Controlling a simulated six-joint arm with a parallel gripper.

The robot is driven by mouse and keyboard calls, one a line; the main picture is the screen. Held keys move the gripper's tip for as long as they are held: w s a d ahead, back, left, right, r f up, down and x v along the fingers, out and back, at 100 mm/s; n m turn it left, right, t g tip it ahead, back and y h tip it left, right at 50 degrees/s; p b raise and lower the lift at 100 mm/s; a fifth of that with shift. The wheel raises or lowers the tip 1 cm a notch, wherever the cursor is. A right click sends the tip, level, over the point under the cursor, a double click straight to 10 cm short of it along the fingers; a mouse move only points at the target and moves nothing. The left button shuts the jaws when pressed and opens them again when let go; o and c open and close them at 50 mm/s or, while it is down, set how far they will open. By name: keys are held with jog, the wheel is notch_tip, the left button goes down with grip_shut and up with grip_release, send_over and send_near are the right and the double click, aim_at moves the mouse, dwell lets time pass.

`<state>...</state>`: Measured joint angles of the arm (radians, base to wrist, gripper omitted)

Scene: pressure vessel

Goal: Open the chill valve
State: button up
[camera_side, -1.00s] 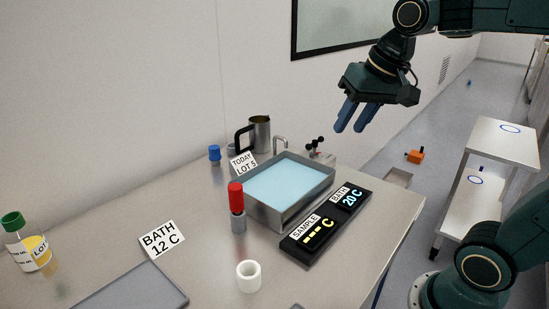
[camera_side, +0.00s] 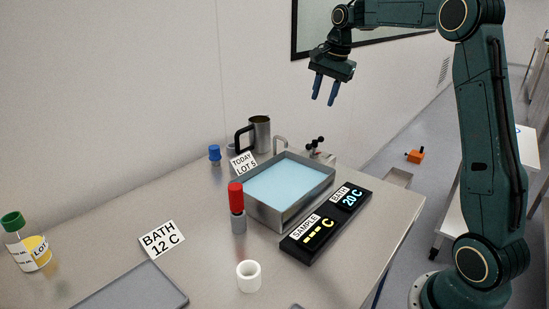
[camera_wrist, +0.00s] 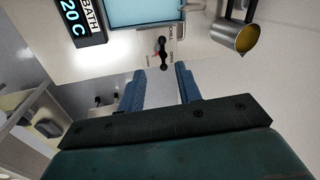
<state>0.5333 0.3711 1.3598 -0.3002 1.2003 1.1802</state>
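The chill valve (camera_side: 316,143) has a small black handle with round knobs and stands at the far right corner of the water bath. In the wrist view the valve handle (camera_wrist: 163,52) lies over a pale lettered plate, just beyond and between my fingertips. My gripper (camera_side: 323,99) hangs above the valve, apart from it, with its blue fingers pointing down. In the wrist view my gripper (camera_wrist: 160,72) is open and empty. The bath (camera_side: 290,188) holds pale blue water. The display (camera_side: 326,220) reads BATH 20 C and SAMPLE with dashes.
A steel jug (camera_side: 260,133) with a black handle stands behind the bath near the wall. A BATH 12 C card (camera_side: 162,239) lies on the bench. The air above the bath is clear.

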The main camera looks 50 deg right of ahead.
aim_at(315, 142)
jog(key=shift+m, duration=0.9)
jog(key=d, duration=0.1)
jog(key=w+d+f, duration=0.1)
jog(key=d+f, duration=0.1)
jog(key=d, duration=0.1)
jog(key=shift+w+d+f, duration=0.1)
jog(key=shift+w, duration=0.1)
jog(key=shift+f, duration=0.1)
jog(key=x, duration=1.3)
jog(key=shift+s+f, duration=0.1)
jog(key=shift+f, duration=0.2)
grip_shut()
